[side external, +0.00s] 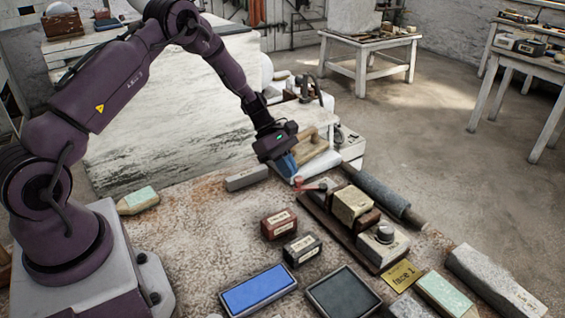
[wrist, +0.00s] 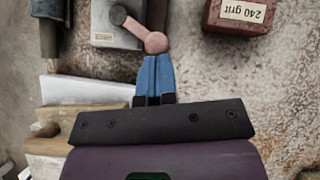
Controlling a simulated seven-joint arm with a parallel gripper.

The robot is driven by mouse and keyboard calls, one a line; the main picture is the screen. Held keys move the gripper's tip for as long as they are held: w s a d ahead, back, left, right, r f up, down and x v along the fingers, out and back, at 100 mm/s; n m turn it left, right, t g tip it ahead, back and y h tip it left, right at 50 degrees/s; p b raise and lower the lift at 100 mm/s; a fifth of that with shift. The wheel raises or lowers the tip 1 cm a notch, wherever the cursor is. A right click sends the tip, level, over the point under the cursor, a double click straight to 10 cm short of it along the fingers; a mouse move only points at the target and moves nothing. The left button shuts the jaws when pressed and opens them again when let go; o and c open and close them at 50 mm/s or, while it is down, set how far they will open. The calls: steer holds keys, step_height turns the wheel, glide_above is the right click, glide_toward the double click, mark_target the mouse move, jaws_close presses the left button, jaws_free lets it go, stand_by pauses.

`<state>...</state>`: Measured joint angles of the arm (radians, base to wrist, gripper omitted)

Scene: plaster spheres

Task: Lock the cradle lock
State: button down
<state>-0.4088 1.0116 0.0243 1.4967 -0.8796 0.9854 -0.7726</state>
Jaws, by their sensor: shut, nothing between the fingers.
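The cradle lock is a small lever with a reddish arm and round knob (side external: 299,181), at the far end of the long brown cradle base (side external: 345,232). In the wrist view its pink knob (wrist: 157,42) points down and right from a pivot on a grey block (wrist: 105,33). My gripper (side external: 288,166) is just beyond the lever's knob end in the side view. In the wrist view its blue fingers (wrist: 155,75) are together and empty, with their tips at the knob. I cannot tell whether they touch it. A cream block (side external: 351,205) sits on the cradle.
A red "240 grit" block (wrist: 238,14) and a dark block (side external: 302,250) stand left of the cradle in the side view. A blue tray (side external: 258,290) and a dark tray (side external: 343,294) lie in front. A grey rod (side external: 380,192) lies along the right side.

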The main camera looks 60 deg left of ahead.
steer(key=shift+s, duration=0.1)
stand_by(0.3)
steer(key=shift+s+d+n+t, duration=0.1)
steer(key=shift+d+n+t, duration=0.1)
steer(key=shift+n+t, duration=0.15)
steer(key=shift+s+d+n+t, duration=0.25)
steer(key=shift+d+n, duration=0.05)
steer(key=shift+n, duration=0.25)
steer(key=shift+s+d+n+y, duration=0.15)
steer(key=shift+d+n+y, duration=0.05)
steer(key=shift+n+y, duration=0.1)
steer(key=shift+s+d+n+t+y, duration=0.25)
steer(key=shift+d+n+t, duration=0.2)
steer(key=shift+n, duration=0.15)
steer(key=shift+s+d+n+t+y, duration=0.25)
steer(key=shift+d+n+t, duration=0.2)
steer(key=shift+n, duration=0.15)
steer(key=shift+s+d, duration=0.25)
steer(key=shift+d, duration=1.05)
steer(key=shift+w+d, duration=0.2)
steer(key=shift+d, duration=1.25)
steer(key=shift+w, duration=0.15)
